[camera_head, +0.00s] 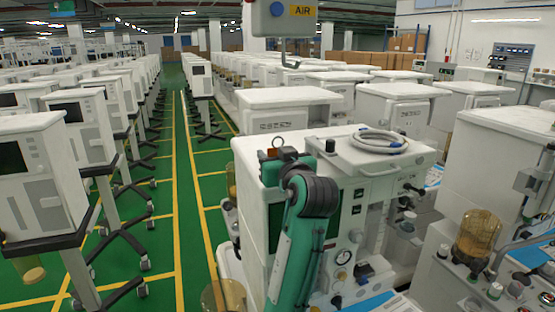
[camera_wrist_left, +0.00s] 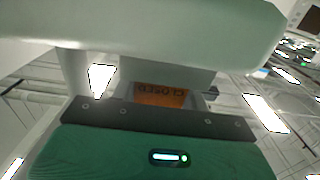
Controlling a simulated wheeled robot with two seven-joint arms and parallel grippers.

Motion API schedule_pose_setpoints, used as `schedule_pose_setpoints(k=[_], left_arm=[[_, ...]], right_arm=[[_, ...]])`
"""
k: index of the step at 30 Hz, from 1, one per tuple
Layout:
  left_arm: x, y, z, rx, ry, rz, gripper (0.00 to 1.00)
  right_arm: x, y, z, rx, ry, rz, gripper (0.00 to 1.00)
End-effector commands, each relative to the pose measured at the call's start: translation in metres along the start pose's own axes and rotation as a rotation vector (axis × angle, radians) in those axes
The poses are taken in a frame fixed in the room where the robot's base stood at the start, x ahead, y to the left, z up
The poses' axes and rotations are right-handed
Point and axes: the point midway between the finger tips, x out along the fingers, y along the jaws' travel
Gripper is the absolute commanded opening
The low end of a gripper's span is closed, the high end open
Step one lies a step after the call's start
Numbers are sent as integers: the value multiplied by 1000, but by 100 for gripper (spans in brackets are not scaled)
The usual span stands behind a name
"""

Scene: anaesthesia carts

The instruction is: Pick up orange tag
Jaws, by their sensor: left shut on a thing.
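The orange tag (camera_wrist_left: 160,96) shows in the left wrist view, between the pale parts of my left gripper, with dark lettering that appears upside down and seems to read "CLOSED". My left gripper (camera_head: 272,155) is shut on it. In the head view the gripper is small, at the top left front edge of a white anaesthesia cart (camera_head: 300,148), and a little orange shows there. My green arm and its dark joint hide part of the cart's front. The tag's far side and lower edge are hidden. My right gripper is not in view.
A coiled grey hose (camera_head: 379,141) lies on the cart top. A blue-grey box with an orange AIR label (camera_head: 302,10) hangs overhead with a hook below. Another cart (camera_head: 490,150) stands close on the right. A green aisle (camera_head: 190,200) with yellow lines is clear on the left.

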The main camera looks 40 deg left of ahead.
Motion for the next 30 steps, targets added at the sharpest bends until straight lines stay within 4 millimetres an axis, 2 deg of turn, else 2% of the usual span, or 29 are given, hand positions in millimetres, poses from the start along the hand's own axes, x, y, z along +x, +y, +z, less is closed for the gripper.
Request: schedule_pose_setpoints(k=[8, 13, 30], left_arm=[[0, 0, -4, -1, 0, 0, 23], [0, 0, -14, -3, 1, 0, 23], [0, 0, -83, -3, 1, 1, 23]], right_arm=[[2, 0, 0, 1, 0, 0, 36], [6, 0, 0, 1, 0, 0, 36], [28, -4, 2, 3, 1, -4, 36]])
